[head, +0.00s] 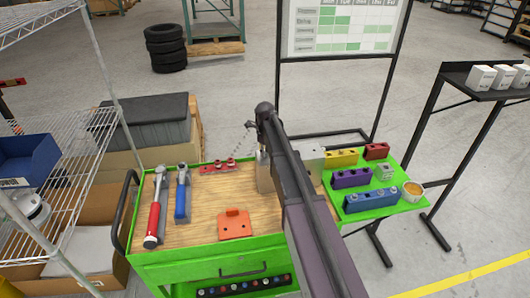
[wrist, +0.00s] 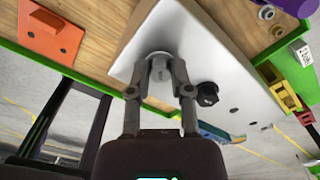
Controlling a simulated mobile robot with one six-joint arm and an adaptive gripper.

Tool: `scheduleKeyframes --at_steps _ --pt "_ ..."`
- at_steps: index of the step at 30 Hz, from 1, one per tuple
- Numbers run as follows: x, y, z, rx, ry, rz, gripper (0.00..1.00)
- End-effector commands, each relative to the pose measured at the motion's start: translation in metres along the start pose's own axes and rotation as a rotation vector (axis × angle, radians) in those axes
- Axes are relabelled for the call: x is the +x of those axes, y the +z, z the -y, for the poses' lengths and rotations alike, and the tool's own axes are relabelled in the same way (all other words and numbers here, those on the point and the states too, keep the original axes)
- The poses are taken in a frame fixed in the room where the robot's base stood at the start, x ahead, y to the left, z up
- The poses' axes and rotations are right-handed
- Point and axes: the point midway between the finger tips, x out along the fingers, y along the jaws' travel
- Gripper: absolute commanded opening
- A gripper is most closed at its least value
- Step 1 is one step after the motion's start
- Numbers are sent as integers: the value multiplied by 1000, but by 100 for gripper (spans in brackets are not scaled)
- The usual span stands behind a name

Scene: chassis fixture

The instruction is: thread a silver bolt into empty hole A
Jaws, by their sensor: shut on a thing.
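In the wrist view my gripper (wrist: 162,70) is shut on a silver bolt (wrist: 160,76). The bolt is against or just in front of the pale metal chassis block (wrist: 200,55), near its corner. I cannot tell whether its threads are in a hole. A black bolt (wrist: 207,94) sits in the block beside it, and small dark open holes (wrist: 233,110) run further along the same face. No hole letters are readable. In the head view the chassis block (head: 311,158) is partly hidden behind my arm, and the bolt cannot be made out.
The green cart (head: 215,258) has a wooden top. It holds a red-handled tool (head: 154,215), a blue-handled tool (head: 182,200), an orange block (head: 236,225) and a red rack (head: 218,167). Coloured blocks, including a purple one (head: 351,178), and a round cup (head: 413,191) stand at right.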

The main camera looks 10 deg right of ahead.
Motion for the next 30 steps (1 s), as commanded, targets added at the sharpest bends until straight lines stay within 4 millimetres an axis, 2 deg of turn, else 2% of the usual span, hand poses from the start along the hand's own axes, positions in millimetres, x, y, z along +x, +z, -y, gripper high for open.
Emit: scheduleKeyframes --at_steps 1,12,22,23,26,27,30 --pt "2 -5 -3 35 6 -9 0" --pt "3 -4 -3 300 5 -9 0" --pt "3 -4 -3 334 5 -10 0" --pt "3 -4 -3 334 5 -10 30" --pt "3 -4 -3 333 6 -10 60" --pt "3 -4 -3 333 5 -9 68" --pt "2 -3 -2 333 4 -8 68"
